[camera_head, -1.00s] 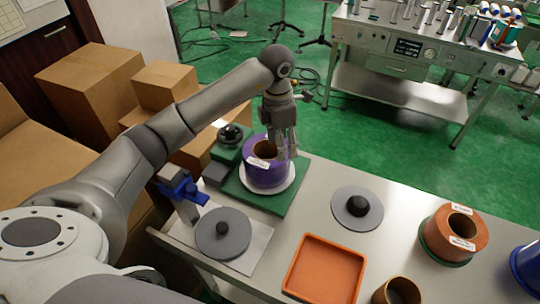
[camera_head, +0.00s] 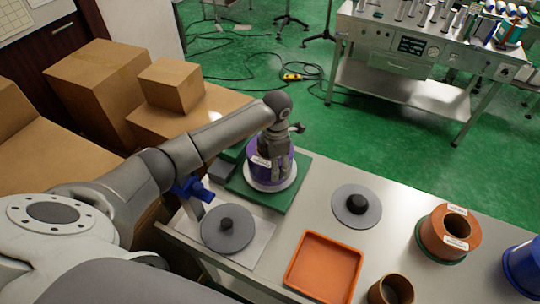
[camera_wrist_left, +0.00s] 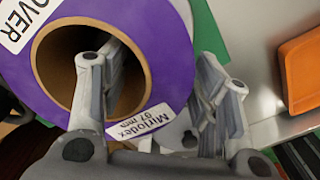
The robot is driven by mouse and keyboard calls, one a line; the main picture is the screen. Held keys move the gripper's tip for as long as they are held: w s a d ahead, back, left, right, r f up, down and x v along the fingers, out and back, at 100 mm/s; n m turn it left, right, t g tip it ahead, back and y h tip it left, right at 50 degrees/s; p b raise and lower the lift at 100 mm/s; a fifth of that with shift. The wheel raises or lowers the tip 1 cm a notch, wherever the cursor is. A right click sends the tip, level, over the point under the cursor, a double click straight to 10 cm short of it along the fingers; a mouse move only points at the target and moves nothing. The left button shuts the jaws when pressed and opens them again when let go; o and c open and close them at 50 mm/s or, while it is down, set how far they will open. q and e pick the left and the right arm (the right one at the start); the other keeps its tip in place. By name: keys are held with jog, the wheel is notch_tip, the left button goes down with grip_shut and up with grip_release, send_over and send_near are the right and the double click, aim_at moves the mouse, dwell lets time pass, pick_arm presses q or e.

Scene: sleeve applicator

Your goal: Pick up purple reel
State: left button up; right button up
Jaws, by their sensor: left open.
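The purple reel (camera_head: 257,169) stands on a white round disc (camera_head: 287,182) on a green base at the back left of the table. My left gripper (camera_head: 273,170) is over the reel, open. In the left wrist view, the reel (camera_wrist_left: 165,75) shows its purple face, white labels and brown core. One finger of the gripper (camera_wrist_left: 160,95) is at the core opening and the other is outside the reel's rim. The reel's wall lies between them. Whether the fingers touch it cannot be told. My right gripper does not show.
Grey discs with black knobs (camera_head: 228,230) (camera_head: 357,205), an orange tray (camera_head: 323,267), an orange-brown reel (camera_head: 437,240), a blue reel (camera_head: 522,270) and a brown tube (camera_head: 391,290) stand on the table (camera_head: 305,215). Cardboard boxes (camera_head: 100,85) are at the left.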

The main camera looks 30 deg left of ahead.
pick_arm(q)
jog(key=shift+f, duration=0.2)
grip_shut()
dwell(0.4)
jog(key=shift+w+r, duration=0.2)
